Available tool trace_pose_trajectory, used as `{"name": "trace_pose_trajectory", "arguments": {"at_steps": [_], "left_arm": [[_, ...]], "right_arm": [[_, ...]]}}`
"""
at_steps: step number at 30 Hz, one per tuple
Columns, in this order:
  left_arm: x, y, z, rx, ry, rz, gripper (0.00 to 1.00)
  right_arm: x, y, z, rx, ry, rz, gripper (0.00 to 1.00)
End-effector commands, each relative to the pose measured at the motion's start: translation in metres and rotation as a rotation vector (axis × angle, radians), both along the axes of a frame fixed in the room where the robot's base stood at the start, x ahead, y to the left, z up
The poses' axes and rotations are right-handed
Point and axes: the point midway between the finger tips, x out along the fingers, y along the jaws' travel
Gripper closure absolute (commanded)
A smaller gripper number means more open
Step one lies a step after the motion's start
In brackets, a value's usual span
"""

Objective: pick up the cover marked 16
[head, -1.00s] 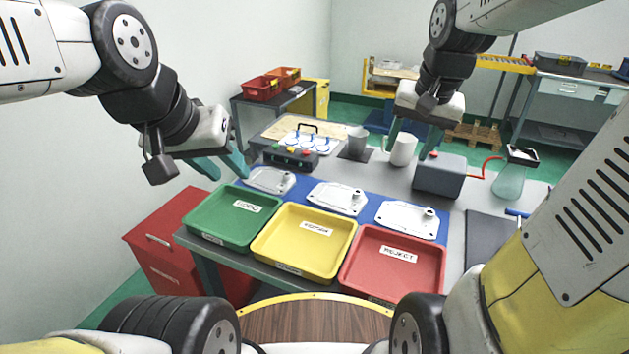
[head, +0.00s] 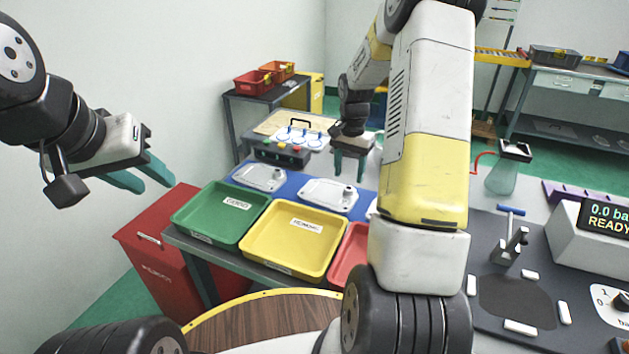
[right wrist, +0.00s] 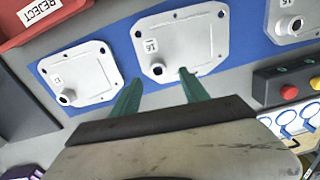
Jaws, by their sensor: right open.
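Three pale metal covers lie on a blue mat. The middle cover (head: 323,193) shows a tag in the right wrist view (right wrist: 178,36) that seems to read 16. The right gripper (head: 348,172) is open and empty above and just behind this cover. In the right wrist view its green fingertips (right wrist: 160,76) are spread at the cover's near edge, beside its round boss. The left gripper (head: 157,181) is open and empty, in the air left of the table.
Another cover (head: 260,177) lies to the left, its tag seeming to read 15. The third cover (right wrist: 75,72) is mostly behind my right arm in the head view. Green (head: 215,226), yellow (head: 290,253) and red (head: 345,262) trays stand in front. A button box (head: 281,153) is behind.

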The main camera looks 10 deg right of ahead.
Motion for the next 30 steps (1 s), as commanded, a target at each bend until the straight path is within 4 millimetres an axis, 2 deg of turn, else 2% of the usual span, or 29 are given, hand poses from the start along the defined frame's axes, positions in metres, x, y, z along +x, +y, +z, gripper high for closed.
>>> {"name": "trace_pose_trajectory", "arguments": {"at_steps": [9,17,18,26,30], "left_arm": [[0.0,0.0,0.0,0.0,0.0,0.0,0.64],[0.0,0.0,0.0,0.0,0.0,0.0,0.64],[0.0,0.0,0.0,0.0,0.0,0.0,0.64],[0.0,0.0,0.0,0.0,0.0,0.0,0.64],[0.0,0.0,0.0,0.0,0.0,0.0,0.64]], "right_arm": [[-0.003,-0.001,-0.044,0.0,0.001,0.002,0.47],[-0.003,-0.001,-0.048,0.0,-0.001,0.002,0.47],[-0.003,-0.001,-0.048,0.0,-0.001,0.002,0.49],[-0.003,-0.001,-0.048,0.0,-0.001,0.002,1.0],[-0.003,-0.001,-0.047,0.0,-0.001,0.002,1.0]]}}
